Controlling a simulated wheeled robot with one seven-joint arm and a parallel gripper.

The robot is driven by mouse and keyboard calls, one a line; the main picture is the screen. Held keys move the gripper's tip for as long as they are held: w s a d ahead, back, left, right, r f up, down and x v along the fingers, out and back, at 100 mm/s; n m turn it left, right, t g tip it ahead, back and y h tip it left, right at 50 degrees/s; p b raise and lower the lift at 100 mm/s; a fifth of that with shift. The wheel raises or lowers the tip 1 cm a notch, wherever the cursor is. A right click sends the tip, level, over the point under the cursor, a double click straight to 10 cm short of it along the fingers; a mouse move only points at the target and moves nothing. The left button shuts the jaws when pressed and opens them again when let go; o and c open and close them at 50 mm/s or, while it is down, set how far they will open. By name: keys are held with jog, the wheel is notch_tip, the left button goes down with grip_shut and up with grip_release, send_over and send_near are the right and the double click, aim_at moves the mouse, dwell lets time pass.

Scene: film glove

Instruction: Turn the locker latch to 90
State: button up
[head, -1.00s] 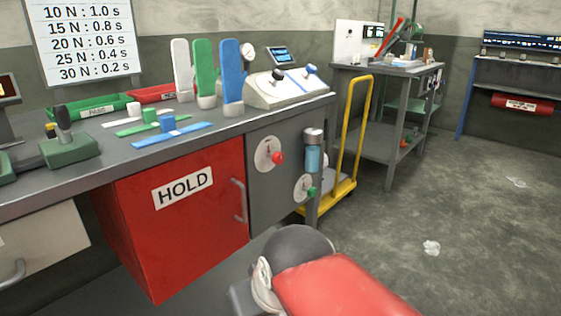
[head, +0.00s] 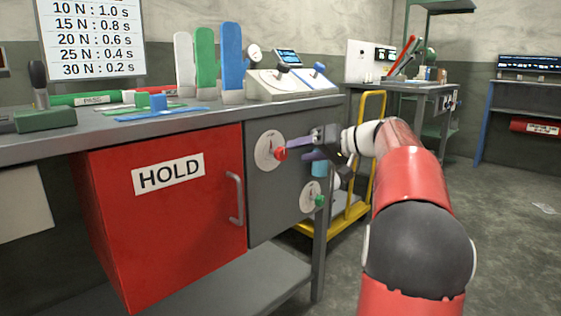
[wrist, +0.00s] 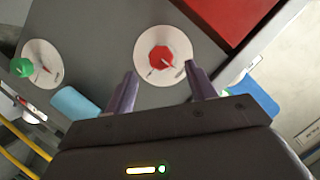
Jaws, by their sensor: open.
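On the grey panel right of the red HOLD locker (head: 165,215) are two white round dials. The upper dial (head: 265,150) has a red knob (head: 281,154); the lower dial (head: 308,196) has a green knob (head: 320,201). I cannot tell which is called the latch. My gripper (head: 298,150) is open in front of the upper dial, purple fingers toward the red knob. In the wrist view the red knob (wrist: 161,60) appears between and just beyond the fingertips (wrist: 160,72), with a thin pointer on its dial. No grip on the knob shows.
The locker has a grey handle (head: 235,198). A blue cylinder (wrist: 75,102) is mounted beside the dials, partly hidden by my gripper in the head view. A yellow trolley (head: 372,150) stands right of the bench.

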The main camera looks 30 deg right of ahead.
aim_at(285, 154)
jog(key=x, duration=0.7)
jog(key=shift+s+a, duration=0.1)
jog(key=c, duration=1)
jog(key=shift+o, duration=0.2)
